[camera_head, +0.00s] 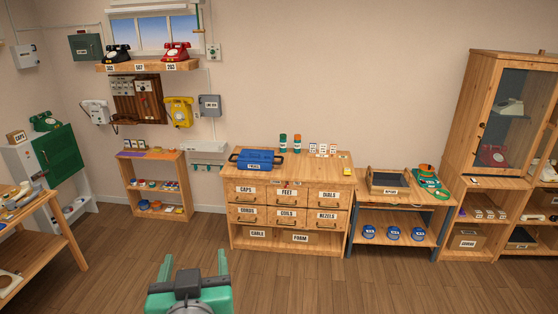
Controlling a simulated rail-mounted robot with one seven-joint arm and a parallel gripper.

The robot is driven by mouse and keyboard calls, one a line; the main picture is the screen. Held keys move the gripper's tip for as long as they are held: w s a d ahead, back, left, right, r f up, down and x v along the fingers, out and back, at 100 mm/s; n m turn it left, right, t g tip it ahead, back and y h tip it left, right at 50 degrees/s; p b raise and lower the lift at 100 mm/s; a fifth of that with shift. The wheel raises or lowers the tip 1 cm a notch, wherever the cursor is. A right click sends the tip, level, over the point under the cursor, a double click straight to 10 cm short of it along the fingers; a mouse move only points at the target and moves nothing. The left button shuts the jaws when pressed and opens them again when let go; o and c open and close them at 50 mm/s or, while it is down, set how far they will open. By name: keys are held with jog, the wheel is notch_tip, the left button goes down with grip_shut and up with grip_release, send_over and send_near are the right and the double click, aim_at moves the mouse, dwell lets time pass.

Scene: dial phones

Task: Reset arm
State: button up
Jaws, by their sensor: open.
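My gripper (195,264) shows at the bottom of the view, left of centre. It is green with a dark grey middle part. Its two fingers point up and away, spread apart. Nothing is between them. It is over the open wooden floor (290,285), in front of the drawer cabinet (290,208) and apart from it.
A low shelf (160,205) and a green cabinet (60,155) stand at the left, with a workbench (60,230) nearer. A side bench (420,217) and a glass-door cupboard (497,60) stand at the right. A wall shelf (130,67) holds phones. The middle floor is clear.

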jog(key=s+d+r+m+t+h+p, duration=0.1)
jog(key=s+d+r+t+p, duration=0.2)
jog(key=r, duration=0.8)
jog(key=s+d+r+t+h+p, duration=0.1)
jog(key=s+d+r+t+p, duration=0.2)
jog(key=r, duration=0.9)
jog(key=s+d+r+m+t+h+p, duration=0.1)
jog(key=s+d+r+t+h+p, duration=0.1)
jog(key=s+d+r, duration=0.6)
notch_tip(320, 180, up, 3)
jog(key=shift+s+d+r+m+t+p, duration=0.15)
jog(key=shift+s+d+m+t+p, duration=0.15)
jog(key=shift+s+t+p, duration=0.5)
jog(key=shift+w, duration=0.15)
